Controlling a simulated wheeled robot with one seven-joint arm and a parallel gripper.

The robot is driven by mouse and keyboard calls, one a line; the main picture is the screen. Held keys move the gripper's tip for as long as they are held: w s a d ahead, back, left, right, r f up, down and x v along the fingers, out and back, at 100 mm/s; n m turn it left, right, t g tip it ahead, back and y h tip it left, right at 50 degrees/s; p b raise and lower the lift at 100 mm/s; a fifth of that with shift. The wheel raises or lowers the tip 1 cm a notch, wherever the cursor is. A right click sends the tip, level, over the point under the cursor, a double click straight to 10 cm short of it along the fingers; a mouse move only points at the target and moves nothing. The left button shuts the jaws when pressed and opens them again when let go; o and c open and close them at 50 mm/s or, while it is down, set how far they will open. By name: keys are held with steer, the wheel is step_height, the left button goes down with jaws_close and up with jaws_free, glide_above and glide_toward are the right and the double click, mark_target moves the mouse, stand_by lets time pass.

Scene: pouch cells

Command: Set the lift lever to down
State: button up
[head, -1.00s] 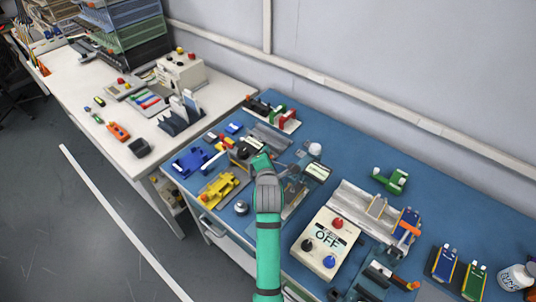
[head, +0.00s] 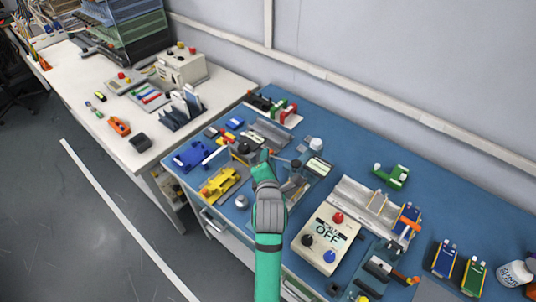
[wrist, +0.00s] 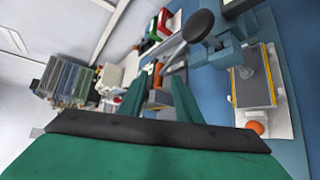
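The lift lever seems to be the grey rod with a round black knob (wrist: 197,25) in the wrist view. Its rod slants from the knob down left toward my fingertips. In the head view a dark knob (head: 296,163) shows just right of my gripper (head: 265,156). In the wrist view my gripper (wrist: 160,80) has its two green fingers apart, with the rod's lower end just beyond them. I cannot tell whether they touch it. The lever's pivot and position label are hidden.
A box reading OFF (head: 327,238) with red, black and blue knobs stands to the right on the blue bench. A yellow fixture (head: 219,184) and a blue fixture (head: 190,157) sit left of my gripper.

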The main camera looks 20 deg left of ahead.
steer(key=shift+v, duration=1.3)
steer(key=shift+w, duration=0.1)
